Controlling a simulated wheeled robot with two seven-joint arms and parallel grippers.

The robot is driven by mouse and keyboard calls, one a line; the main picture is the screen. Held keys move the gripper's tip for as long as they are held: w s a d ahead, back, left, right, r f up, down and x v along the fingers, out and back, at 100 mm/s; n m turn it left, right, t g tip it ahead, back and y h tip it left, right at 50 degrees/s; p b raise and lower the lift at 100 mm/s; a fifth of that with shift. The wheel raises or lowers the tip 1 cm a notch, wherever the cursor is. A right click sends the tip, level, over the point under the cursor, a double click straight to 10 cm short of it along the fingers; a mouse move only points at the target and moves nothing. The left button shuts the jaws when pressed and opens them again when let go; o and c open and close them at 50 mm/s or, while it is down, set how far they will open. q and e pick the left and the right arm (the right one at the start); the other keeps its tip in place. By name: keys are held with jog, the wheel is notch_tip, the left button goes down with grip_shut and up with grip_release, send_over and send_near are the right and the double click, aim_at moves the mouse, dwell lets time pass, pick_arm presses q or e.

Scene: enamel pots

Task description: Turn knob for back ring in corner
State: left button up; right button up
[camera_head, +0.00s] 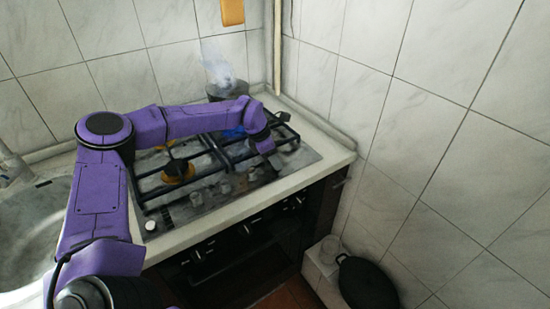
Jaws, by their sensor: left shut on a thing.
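The gas hob (162,215) is set in a pale countertop in the corner, with black grates over its burners. A row of small grey knobs (225,188) runs along its front right edge. A dark pot (228,91) stands at the back of the hob in the corner, with pale steam above it. My left arm reaches across the hob from the left. My left gripper (274,163) points down at the right end of the knob row. It is shut on a knob there, which is mostly hidden by the gripper. My right gripper is out of view.
A sink (35,235) is at the left. Brass-coloured burners (178,170) show under the left grate. Below is a dark oven front (240,262). Tiled walls close in the back and right. A dark round lidded pan (367,284) stands low at the right.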

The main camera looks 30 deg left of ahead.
pick_arm(q)
jog(key=m, duration=0.2)
jog(key=m+g+b, duration=0.1)
jog(key=m, duration=0.1)
jog(key=shift+w+a+m+g+h, duration=0.1)
jog(key=shift+a+m+g+h, duration=0.05)
jog(key=shift+m+g+h, duration=0.2)
dwell(0.3)
jog(key=o, duration=1)
jog(key=shift+a, duration=0.1)
jog(key=b+v, duration=0.2)
jog(key=v, duration=0.8)
jog(key=shift+a+r, duration=0.2)
jog(key=shift+a, duration=0.05)
